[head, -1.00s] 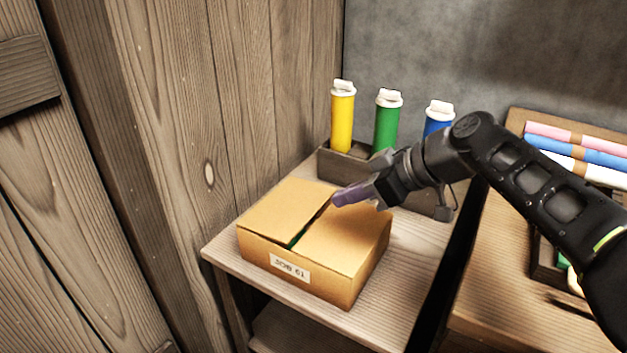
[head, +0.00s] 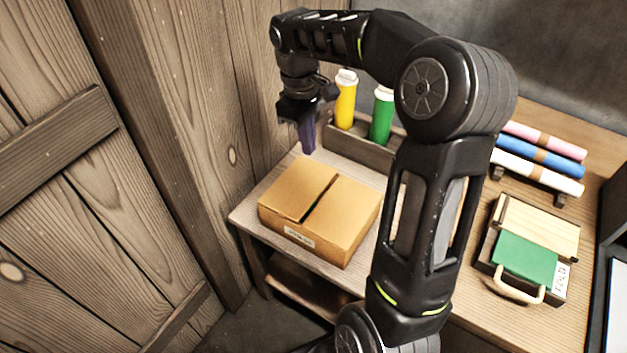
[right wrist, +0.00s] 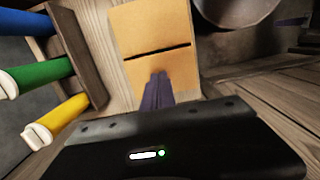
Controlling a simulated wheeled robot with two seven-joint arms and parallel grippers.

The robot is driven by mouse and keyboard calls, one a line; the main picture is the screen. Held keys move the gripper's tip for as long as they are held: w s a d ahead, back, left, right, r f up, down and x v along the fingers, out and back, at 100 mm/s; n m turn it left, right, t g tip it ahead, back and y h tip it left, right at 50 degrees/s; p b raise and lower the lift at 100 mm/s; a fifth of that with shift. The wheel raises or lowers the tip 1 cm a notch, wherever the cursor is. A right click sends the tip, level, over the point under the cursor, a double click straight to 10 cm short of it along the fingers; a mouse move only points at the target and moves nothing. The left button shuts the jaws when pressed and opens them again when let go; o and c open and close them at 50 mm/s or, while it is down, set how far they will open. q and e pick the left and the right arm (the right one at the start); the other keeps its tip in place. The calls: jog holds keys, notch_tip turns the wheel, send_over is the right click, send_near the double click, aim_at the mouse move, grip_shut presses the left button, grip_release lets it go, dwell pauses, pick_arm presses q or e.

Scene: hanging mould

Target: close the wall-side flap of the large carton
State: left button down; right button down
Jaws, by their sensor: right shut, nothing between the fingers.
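The large carton (head: 342,243) stands on a low wooden shelf beside the plank wall. Its wall-side flap (head: 297,187) lies about flat over the top, with a narrow dark slit between it and the other flap (head: 343,207), which also lies flat. In the right wrist view the wall-side flap (right wrist: 185,72) is the nearer one, below the slit. My right gripper (head: 309,151) is shut and empty, pointing down above the carton's far, wall-side end, seemingly clear of it. Its purple fingers (right wrist: 157,82) overlap the wall-side flap in the wrist view. My left gripper is not in view.
A wooden rack (head: 365,152) behind the carton holds a yellow bottle (head: 345,102) and a green bottle (head: 381,117) close to my right gripper. The plank wall (head: 190,120) is close on the left. A bench with coloured rolls (head: 540,158) and a green-topped case (head: 525,260) is right.

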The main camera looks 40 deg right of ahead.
aim_at(316, 197)
jog(key=f, duration=0.4)
jog(key=s+f, duration=0.1)
jog(key=f, duration=0.9)
jog(key=shift+s+d+b, duration=0.15)
jog(key=shift+b, duration=0.15)
jog(key=shift+s+f+b, duration=0.25)
jog(key=shift+f+b, duration=0.45)
jog(key=shift+f, duration=0.35)
jog(key=shift+s+f, duration=0.15)
jog(key=shift+s, duration=0.1)
jog(key=shift+w+d+r+p, duration=0.1)
jog(key=shift+r+p, duration=0.6)
